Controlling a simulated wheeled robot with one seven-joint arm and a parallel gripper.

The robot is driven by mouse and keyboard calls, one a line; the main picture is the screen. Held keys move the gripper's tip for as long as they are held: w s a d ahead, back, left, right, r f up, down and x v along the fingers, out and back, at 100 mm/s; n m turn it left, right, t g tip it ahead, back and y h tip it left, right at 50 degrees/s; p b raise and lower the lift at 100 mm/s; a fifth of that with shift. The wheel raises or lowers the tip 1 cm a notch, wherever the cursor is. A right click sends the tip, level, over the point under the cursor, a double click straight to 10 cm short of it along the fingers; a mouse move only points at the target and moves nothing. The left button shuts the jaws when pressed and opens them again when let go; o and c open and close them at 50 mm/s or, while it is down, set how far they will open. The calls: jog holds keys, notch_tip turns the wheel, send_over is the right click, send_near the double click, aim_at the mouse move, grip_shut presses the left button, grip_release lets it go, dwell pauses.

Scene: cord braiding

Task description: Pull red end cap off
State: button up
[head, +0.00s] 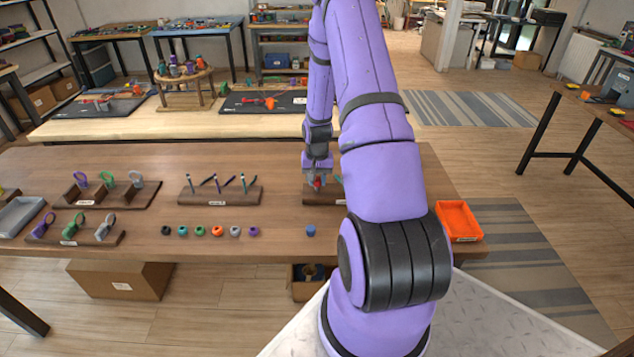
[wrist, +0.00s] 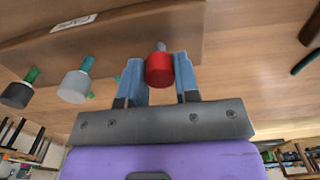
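The red end cap (wrist: 159,69) sits between the two fingers of my gripper (wrist: 160,76) in the wrist view, with a finger against each side and no clear gap. A short grey-blue piece (wrist: 161,46) shows just beyond the cap, towards the brown wooden rack (wrist: 110,40). In the head view the red cap (head: 317,184) shows small under my gripper (head: 317,176), low over the right rack (head: 322,200). My arm hides the right part of that rack.
A grey cap (wrist: 75,87) and a black cap (wrist: 15,95) stand on green pieces beside my gripper. A rack of slanted rods (head: 220,194) lies left, with several loose caps in front. A blue cap (head: 311,231) lies near the table's front edge. An orange tray (head: 459,238) is at right.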

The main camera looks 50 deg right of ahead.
aim_at(317, 178)
jog(key=c, duration=0.3)
jog(key=shift+c, duration=0.2)
jog(key=shift+r, duration=0.2)
jog(key=shift+r, duration=2.85)
